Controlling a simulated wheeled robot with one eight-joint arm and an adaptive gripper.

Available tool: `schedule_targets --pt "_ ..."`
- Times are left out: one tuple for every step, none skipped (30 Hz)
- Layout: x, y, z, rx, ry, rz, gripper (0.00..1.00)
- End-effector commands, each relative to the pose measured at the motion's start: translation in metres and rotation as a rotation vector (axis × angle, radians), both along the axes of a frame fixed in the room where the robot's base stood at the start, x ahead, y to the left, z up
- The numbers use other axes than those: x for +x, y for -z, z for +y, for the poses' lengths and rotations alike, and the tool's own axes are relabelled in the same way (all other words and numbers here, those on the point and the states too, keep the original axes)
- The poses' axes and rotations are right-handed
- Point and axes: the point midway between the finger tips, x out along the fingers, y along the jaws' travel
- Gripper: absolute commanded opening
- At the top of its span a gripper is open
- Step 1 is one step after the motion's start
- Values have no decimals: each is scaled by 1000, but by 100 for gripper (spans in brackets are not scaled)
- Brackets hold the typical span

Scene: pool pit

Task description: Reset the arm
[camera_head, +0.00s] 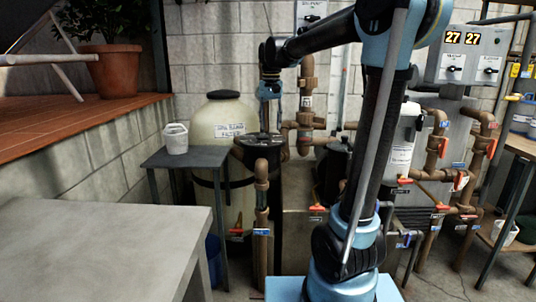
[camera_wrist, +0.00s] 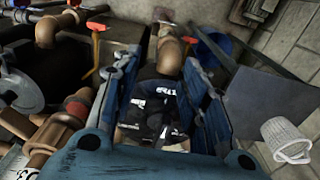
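My arm reaches up and over to the left in the head view. Its end, my gripper (camera_head: 268,96), points down in front of the cream tank. In the wrist view my gripper (camera_wrist: 163,100) shows two blue fingers standing well apart, so it is open. I see nothing held between them. A dark object with white lettering (camera_wrist: 160,95) shows between the fingers; I cannot tell its exact distance.
A cream tank (camera_head: 224,122) stands behind a small grey table (camera_head: 195,157) bearing a white bucket (camera_head: 176,138). A brown pipe (camera_head: 261,205) rises in front of the vessel. Valved pipes (camera_head: 437,150) crowd the right. A grey bench (camera_head: 110,250) fills the lower left.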

Motion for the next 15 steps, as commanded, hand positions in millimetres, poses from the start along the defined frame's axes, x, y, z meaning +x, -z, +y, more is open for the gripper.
schedule_targets --pt "-6 2 -7 1 1 -3 40" --pt "-10 3 -10 2 0 -5 40" --pt "-15 5 -15 2 0 -8 40" --pt "-19 7 -19 3 -1 -10 40" --pt "-23 9 -23 4 -1 -12 40" --pt "-30 12 -30 4 -2 -16 40" --pt "-35 14 -35 4 -3 -19 40" --pt "-42 17 -41 5 -3 -22 40" --pt "-51 22 -49 7 -5 -28 40" --pt "-58 26 -55 7 -6 -32 40" --pt "-65 30 -61 8 -6 -36 40" --pt "-74 35 -68 9 -9 -42 40" --pt "-81 39 -74 9 -10 -46 40" --pt "-89 44 -80 9 -10 -49 40" --pt "-98 50 -86 10 -13 -55 40"
